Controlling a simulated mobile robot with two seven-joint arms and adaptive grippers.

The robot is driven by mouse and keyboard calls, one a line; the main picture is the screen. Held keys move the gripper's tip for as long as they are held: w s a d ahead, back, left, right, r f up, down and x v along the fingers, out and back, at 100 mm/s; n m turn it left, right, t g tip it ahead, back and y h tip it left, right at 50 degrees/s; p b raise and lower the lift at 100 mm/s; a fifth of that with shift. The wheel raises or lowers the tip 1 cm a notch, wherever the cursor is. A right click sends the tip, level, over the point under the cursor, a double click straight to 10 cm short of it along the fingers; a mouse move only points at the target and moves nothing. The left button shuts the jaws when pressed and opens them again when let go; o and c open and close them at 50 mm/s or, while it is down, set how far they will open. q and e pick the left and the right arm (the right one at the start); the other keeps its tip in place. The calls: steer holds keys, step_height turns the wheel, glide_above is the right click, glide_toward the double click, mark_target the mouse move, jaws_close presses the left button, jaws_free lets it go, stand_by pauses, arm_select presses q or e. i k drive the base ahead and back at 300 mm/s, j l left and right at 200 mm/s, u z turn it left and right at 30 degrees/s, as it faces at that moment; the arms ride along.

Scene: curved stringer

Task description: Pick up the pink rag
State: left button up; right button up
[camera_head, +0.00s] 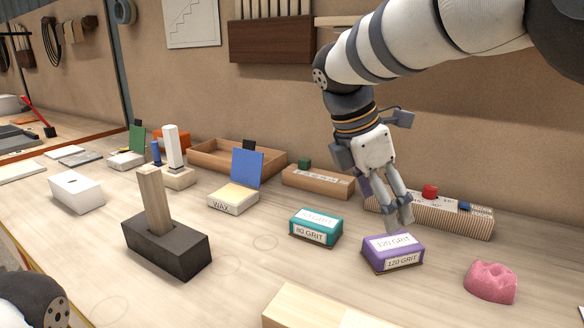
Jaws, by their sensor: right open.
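The pink rag (491,281) lies crumpled on the bench at the right of the head view. My right gripper (401,222) points down behind the purple 120 grit block, up and to the left of the rag. It is open, with nothing seen between its fingers, and apart from the rag. At the lower left corner only a dark rounded part of an arm shows; the left gripper is not seen.
The purple 120 grit block (392,252) and teal 80 grit block (316,227) stand left of the rag. A ribbed block (440,214) lies behind. A pale wooden piece (315,310) is at the front. A black block with an upright post (166,244) stands left.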

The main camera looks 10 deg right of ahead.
mark_target(494, 282)
steer(key=k+j, duration=0.25)
steer(key=k, duration=0.2)
steer(key=k+j, duration=0.3)
steer(key=k, duration=0.15)
steer(key=k+j, duration=0.25)
steer(key=k, duration=0.2)
